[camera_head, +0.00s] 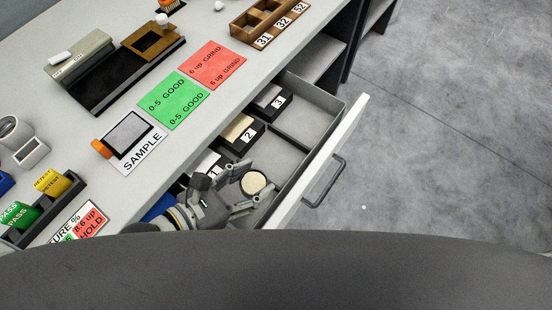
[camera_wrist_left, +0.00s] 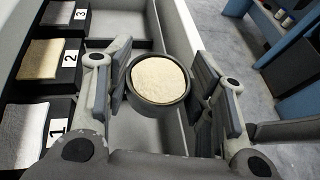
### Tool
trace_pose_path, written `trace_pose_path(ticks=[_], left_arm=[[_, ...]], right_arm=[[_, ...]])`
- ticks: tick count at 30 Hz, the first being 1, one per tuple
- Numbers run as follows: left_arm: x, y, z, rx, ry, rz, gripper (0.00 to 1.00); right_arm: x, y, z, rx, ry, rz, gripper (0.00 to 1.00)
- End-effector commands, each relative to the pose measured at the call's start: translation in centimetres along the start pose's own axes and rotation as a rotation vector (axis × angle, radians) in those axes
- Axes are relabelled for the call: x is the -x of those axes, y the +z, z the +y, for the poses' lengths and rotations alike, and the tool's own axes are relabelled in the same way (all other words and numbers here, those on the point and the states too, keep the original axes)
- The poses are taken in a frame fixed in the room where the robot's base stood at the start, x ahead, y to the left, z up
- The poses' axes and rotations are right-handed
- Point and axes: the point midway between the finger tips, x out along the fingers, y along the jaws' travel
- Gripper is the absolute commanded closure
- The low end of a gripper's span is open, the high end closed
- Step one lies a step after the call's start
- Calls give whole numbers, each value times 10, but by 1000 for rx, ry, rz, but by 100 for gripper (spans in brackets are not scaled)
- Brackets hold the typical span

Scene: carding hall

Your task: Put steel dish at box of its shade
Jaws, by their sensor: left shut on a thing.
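The steel dish (camera_head: 253,182) is round and dark-rimmed, with pale cream material inside. In the left wrist view the dish (camera_wrist_left: 159,80) sits between both fingers of my left gripper (camera_head: 246,189), which is shut on it. The gripper holds it over the open drawer, right of the boxes. Box 1 (camera_wrist_left: 22,135) holds whitish-grey material. Box 2 (camera_wrist_left: 42,58) holds tan, yellowish material. In the head view box 1 is partly hidden by my left gripper. My right gripper is not in view.
The drawer front (camera_head: 328,150) with its handle (camera_head: 325,183) stands out over the floor. The drawer floor right of the boxes is bare, with a low divider (camera_head: 290,143). On the bench are a sample card (camera_head: 143,151), green card (camera_head: 172,100) and red card (camera_head: 214,65).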

Motion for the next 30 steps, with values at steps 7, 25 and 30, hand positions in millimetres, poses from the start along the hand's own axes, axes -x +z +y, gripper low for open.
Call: trace_pose_path(ticks=[7, 25, 30], left_arm=[[-44, -1, 22, -1, 1, -3, 80], [-135, -40, 57, 0, -2, -1, 80], [-147, -59, 60, 0, -2, 4, 80]], right_arm=[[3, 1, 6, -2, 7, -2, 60], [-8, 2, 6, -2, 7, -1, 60], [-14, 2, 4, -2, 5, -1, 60]])
